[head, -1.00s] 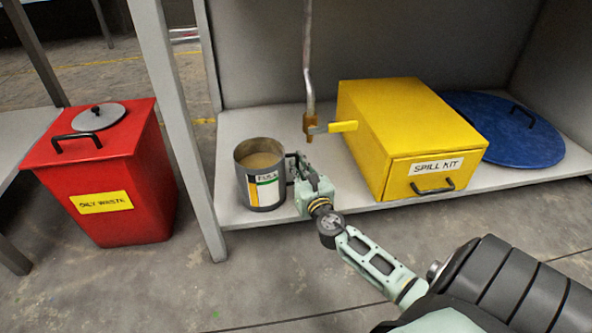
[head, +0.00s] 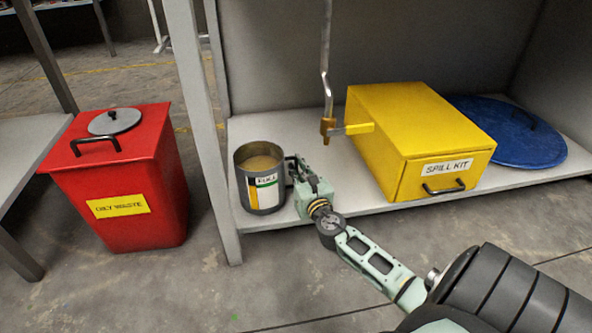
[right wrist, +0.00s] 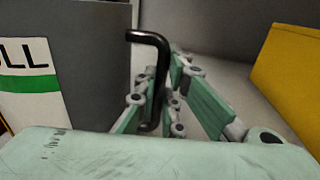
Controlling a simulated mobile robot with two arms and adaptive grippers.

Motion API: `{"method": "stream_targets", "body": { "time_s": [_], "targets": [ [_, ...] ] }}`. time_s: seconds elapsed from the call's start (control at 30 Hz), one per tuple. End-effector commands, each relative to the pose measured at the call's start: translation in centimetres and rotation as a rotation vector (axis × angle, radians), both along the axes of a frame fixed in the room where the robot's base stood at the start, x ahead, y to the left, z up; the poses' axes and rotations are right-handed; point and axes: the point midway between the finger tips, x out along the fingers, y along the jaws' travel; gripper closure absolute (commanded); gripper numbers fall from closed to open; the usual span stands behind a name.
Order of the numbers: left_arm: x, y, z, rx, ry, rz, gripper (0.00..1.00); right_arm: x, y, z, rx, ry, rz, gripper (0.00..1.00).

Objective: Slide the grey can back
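The grey can (head: 243,187) stands upright and open-topped on the low shelf, near its left front. It has a white, green and yellow label and light brown contents. A black handle (right wrist: 155,85) is on its right side. My right gripper (head: 303,180) is at that handle. In the right wrist view the handle's upright bar lies between the gripper's fingers (right wrist: 162,100), which are closed in around it; the exact contact is partly hidden. My left gripper is not in view.
The shelf (head: 335,190) has a leg (head: 205,130) left of the can. A pipe with a yellow-handled tap (head: 345,129) hangs right of the can. A yellow spill kit box (head: 415,125) and a blue lid (head: 500,130) stand farther right. A red oily waste bin (head: 125,185) is on the floor.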

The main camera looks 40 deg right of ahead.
Motion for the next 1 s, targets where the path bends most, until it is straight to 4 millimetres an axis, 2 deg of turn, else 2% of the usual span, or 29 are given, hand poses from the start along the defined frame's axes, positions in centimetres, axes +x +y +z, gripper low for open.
{"method": "stream_targets", "body": {
  "time_s": [0.03, 0.23, 0.6, 0.77, 1.0],
  "targets": [
    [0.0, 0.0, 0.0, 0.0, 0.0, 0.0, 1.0, 0.0, 0.1, 0.0, 0.0, 0.0, 0.002, 0.87],
    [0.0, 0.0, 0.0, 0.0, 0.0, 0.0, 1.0, 0.0, 0.0, 0.0, 0.0, 0.0, 0.001, 0.7],
    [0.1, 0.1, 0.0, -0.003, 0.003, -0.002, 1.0, -0.4, 0.2, -0.1, 0.0, 0.001, 0.002, 0.7],
    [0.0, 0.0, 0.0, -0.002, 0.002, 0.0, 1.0, -2.4, 1.0, -0.2, 0.0, 0.003, 0.003, 0.7],
    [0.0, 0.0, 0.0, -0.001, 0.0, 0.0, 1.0, -7.1, 2.7, -0.2, 0.001, 0.004, 0.001, 0.7]
  ]
}}
